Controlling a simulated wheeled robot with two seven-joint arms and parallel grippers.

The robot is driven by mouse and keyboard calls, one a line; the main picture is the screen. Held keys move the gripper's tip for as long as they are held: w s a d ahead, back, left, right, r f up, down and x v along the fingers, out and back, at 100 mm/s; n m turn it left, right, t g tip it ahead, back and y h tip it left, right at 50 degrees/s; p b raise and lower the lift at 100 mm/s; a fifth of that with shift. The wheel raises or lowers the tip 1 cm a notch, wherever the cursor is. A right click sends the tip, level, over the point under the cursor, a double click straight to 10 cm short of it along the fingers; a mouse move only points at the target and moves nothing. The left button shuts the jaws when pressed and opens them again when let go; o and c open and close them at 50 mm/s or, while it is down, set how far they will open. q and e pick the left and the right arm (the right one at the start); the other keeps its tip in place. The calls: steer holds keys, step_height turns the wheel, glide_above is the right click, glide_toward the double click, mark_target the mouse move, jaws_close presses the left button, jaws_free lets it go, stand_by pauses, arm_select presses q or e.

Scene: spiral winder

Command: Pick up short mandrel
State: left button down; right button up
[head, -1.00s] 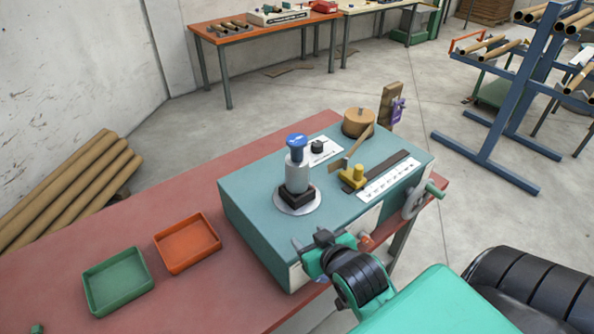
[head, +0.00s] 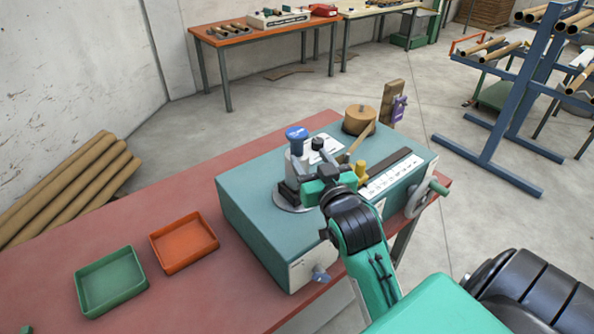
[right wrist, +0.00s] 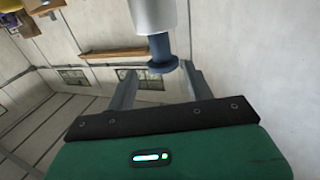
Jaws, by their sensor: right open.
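The short mandrel (head: 297,148), a pale grey cylinder with a blue cap, stands upright in a dark square holder on a round metal plate on the teal winder box (head: 250,215). My right gripper (head: 306,171) is open beside the mandrel, on its near right side, and partly hides its lower part and holder. In the right wrist view the mandrel's grey body (right wrist: 153,18) and blue end show between and beyond the two open fingers (right wrist: 158,76). I cannot tell whether either finger touches it.
On the box are a yellow block (head: 362,172), a cardboard-coloured roll (head: 359,119) and a handwheel (head: 418,200) at its right side. Green (head: 110,281) and orange (head: 184,243) trays lie on the red table to the left.

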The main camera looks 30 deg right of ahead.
mark_target(299, 143)
steer(key=x, duration=0.3)
steer(key=shift+w+p, duration=0.1)
steer(key=shift+p, duration=0.3)
steer(key=shift+w+d+r+p, duration=0.1)
steer(key=shift+w+r+p, duration=0.1)
steer(key=shift+w+p, duration=0.25)
steer(key=p+x, duration=0.1)
steer(key=x, duration=0.2)
steer(key=shift+w, duration=0.3)
steer(key=shift+w+f, duration=0.15)
steer(key=shift+w, duration=0.25)
jaws_close()
